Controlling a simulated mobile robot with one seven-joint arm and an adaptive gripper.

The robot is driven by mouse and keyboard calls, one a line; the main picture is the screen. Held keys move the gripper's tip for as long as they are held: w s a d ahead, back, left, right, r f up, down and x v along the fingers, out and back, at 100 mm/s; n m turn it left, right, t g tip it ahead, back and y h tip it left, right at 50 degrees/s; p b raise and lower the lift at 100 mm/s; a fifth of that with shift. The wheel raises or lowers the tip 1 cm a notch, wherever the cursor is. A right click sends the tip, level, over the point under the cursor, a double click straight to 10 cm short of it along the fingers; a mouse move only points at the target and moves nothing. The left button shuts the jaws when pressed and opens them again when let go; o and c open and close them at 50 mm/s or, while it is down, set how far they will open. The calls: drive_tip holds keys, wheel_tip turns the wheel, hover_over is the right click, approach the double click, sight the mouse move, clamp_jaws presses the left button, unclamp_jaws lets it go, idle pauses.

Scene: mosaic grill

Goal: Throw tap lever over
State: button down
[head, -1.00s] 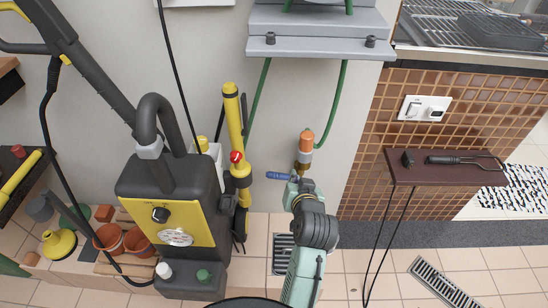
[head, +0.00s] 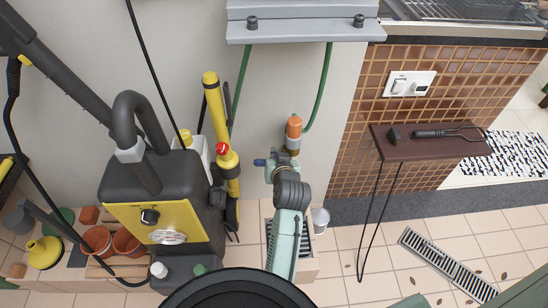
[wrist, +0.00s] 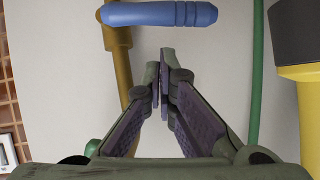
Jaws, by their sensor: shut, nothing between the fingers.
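The tap has a brass body (wrist: 118,45) and a blue lever (wrist: 170,14). In the wrist view the lever lies level across the top, reaching right from the brass body. In the head view the lever's end (head: 259,162) sticks out to the left, and an orange connector (head: 293,127) sits above the tap. My gripper (wrist: 165,52) is shut and empty, its fingertips just below the lever in the wrist view; I cannot tell if they touch it. In the head view my gripper (head: 280,168) hides part of the lever and the lower tap.
A black-and-yellow pressure washer (head: 165,215) stands left, with a yellow lance (head: 218,115) near the tap. A green hose (head: 318,95) runs above. A brown shelf (head: 425,145) with hanging cords is at right. A cup (head: 320,218) stands by the drain box below.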

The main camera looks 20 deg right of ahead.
drive_tip(key=shift+w+a+f, duration=0.1)
drive_tip(key=shift+w+f, duration=0.1)
drive_tip(key=shift+f, duration=0.4)
drive_tip(key=shift+w+f, duration=0.15)
drive_tip(key=shift+f, duration=0.4)
drive_tip(key=shift+w+a+f, duration=0.1)
drive_tip(key=shift+a+f, duration=0.15)
drive_tip(key=shift+f, duration=0.25)
drive_tip(key=shift+w+a+f, duration=0.1)
drive_tip(key=shift+a+f, duration=0.1)
drive_tip(key=shift+f, duration=0.25)
